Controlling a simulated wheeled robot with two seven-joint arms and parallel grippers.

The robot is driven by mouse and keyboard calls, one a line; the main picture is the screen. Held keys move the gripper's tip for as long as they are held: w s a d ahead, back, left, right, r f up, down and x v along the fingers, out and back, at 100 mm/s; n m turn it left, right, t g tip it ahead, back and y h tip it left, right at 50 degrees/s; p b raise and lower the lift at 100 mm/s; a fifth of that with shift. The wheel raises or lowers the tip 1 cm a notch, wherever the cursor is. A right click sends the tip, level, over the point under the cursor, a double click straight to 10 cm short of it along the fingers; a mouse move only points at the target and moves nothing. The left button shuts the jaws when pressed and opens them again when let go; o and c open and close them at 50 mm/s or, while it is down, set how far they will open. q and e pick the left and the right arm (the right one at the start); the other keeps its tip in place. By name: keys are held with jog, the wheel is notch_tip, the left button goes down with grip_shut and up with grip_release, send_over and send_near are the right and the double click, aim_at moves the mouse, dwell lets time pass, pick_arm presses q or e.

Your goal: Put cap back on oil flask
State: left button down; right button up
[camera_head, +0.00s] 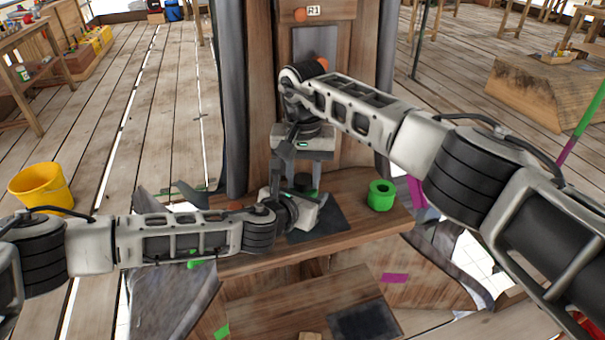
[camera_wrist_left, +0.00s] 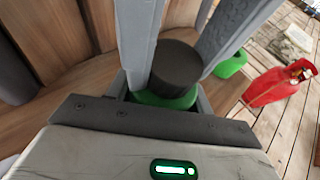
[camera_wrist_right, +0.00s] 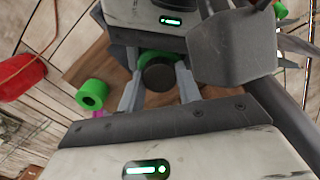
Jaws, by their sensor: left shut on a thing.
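The green oil flask (camera_wrist_left: 170,99) stands between the fingers of my left gripper (camera_wrist_left: 172,75), which is shut on it. The black cap (camera_wrist_left: 176,66) sits at the top of the flask; whether it is fully seated cannot be told. The cap also shows in the head view (camera_head: 303,181), above the bench and partly hidden by my grippers. My right gripper (camera_wrist_right: 159,88) points down from above, its fingers apart on either side of the cap (camera_wrist_right: 159,76). In the head view, the left gripper (camera_head: 298,196) is low at the flask, with the right gripper just above it.
A green roll (camera_head: 381,195) stands on the wooden bench (camera_head: 345,222) to the right of the flask. A dark mat (camera_head: 325,222) lies under the grippers. A yellow bucket (camera_head: 41,187) is on the floor at left. A red canister (camera_wrist_left: 279,84) shows in the left wrist view.

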jog(key=m, duration=0.7)
jog(key=shift+a, duration=0.25)
jog(key=m, duration=0.6)
jog(key=shift+m, duration=0.3)
jog(key=o, duration=1.1)
jog(key=shift+s, duration=0.1)
jog(key=shift+r, duration=2.4)
jog(key=shift+d+f, duration=0.1)
